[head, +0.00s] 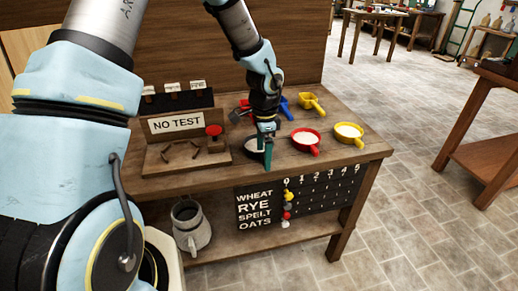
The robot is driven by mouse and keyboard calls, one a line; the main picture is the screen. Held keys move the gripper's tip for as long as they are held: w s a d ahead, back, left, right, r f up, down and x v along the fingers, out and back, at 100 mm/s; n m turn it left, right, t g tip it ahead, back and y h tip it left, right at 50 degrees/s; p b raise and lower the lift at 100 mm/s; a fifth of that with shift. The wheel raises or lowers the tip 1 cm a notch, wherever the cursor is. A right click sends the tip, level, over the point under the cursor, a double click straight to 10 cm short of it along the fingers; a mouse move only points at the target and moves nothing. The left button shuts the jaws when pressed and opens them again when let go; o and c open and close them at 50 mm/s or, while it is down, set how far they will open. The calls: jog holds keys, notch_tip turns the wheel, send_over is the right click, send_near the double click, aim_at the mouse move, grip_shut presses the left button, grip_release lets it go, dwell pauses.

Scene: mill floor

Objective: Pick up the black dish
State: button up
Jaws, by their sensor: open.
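The black dish (251,146) stands on the wooden bench, with pale contents inside its dark rim. My gripper (267,164) points down at the dish's right side, in front of part of it. Its teal fingers are open; seen from here they overlap, and I cannot tell whether they touch the rim or straddle it. The right part of the dish is hidden behind the fingers.
A red dish (305,141) and a yellow dish (348,133) with pale contents stand to the right. A yellow scoop (311,102) and a blue scoop (285,108) lie behind. A "NO TEST" stand (178,124) is at left. A jug (191,226) sits on the lower shelf.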

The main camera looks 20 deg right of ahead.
grip_shut()
dwell(0.7)
